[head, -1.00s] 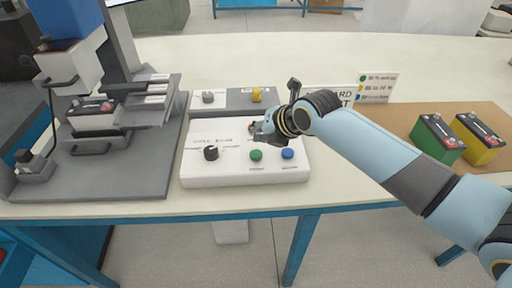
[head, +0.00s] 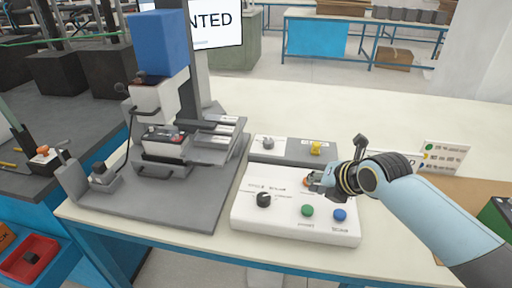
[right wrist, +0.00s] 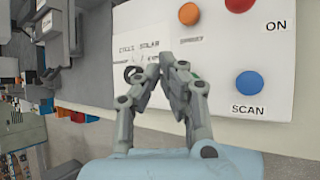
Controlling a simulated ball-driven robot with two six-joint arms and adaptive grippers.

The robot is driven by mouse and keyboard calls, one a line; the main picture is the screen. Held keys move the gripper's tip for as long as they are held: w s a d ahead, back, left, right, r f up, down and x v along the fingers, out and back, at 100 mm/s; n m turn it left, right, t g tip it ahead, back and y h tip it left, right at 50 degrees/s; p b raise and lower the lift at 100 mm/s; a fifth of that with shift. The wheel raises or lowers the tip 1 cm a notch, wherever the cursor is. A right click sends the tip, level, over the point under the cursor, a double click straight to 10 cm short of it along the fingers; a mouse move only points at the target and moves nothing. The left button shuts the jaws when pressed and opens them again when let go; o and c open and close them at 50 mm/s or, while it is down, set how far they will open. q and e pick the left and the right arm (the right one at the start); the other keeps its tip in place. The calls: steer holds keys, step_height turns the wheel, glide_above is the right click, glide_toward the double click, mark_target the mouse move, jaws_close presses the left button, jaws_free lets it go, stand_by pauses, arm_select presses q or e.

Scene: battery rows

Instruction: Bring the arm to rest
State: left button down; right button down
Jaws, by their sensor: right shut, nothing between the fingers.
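My right gripper (head: 316,184) is shut and empty in the head view. It hangs over the white control box (head: 262,223), near its orange button (head: 306,182). The right wrist view shows its fingertips (right wrist: 175,68) together above the same box. I cannot tell whether they touch the panel. The box carries a black knob (head: 264,200), a green button (head: 307,211) and a blue button (head: 340,215). In the right wrist view the blue button (right wrist: 248,84) is marked SCAN, and a red button (right wrist: 239,4) shows at the top edge. My left gripper is out of view.
A grey press-like station (head: 165,130) with a blue head stands left of the box, with a battery in it. A sign card (head: 444,157) stands at the right.

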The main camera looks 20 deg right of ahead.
steer(key=s+a+r+m+g+h, duration=0.1)
steer(key=s+a+r+m+g, duration=0.2)
steer(key=s+m, duration=1.05)
steer(key=s+a+r+m+g, duration=0.1)
steer(key=s+r+m+g, duration=0.25)
steer(key=s+m, duration=1)
steer(key=s+f+b+x, duration=0.1)
steer(key=s+b+x, duration=0.2)
steer(key=x, duration=0.8)
steer(key=s+d+b+x, duration=0.1)
steer(key=s+b+x, duration=0.15)
steer(key=x, duration=0.85)
steer(key=s+f+b+x, duration=0.15)
steer(key=b+x, duration=0.25)
steer(key=x, duration=0.7)
steer(key=s+d+f+g+b, duration=0.1)
steer(key=s+f+b, duration=0.7)
steer(key=s+f, duration=1.2)
step_height(320, 180, down, 4)
steer(key=shift+s+r+g, duration=0.2)
steer(key=shift+r+g, duration=0.05)
steer(key=shift+g, duration=0.1)
